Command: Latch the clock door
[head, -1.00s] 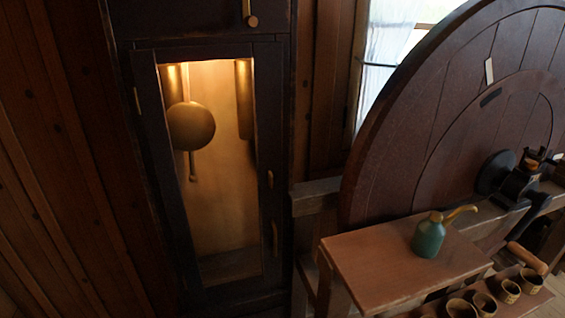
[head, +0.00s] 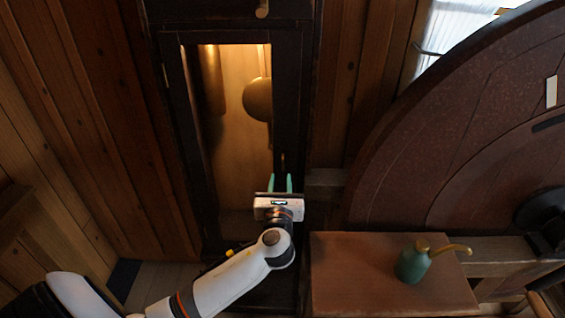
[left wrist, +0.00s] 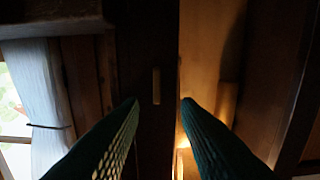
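The tall dark clock case holds a narrow door (head: 291,105) with a lit glass pane. The door looks flush with the case, but I cannot tell whether it is fully shut. A small upright brass fitting (head: 282,160) sits on its right stile, just beyond my left gripper (head: 281,182). That gripper is open and empty, its green fingers pointing at the stile. In the left wrist view, the open fingers (left wrist: 160,102) lie either side of an upright brass bar (left wrist: 156,86), apart from it. The gripper hides the lower stile. My right gripper is not in view.
Behind the glass hang a round brass pendulum bob (head: 258,99) and a weight (head: 211,75). A wooden bench (head: 340,275) with a green oil can (head: 411,265) stands right of the clock. A large wooden wheel (head: 420,150) rises behind it. Plank wall stands left.

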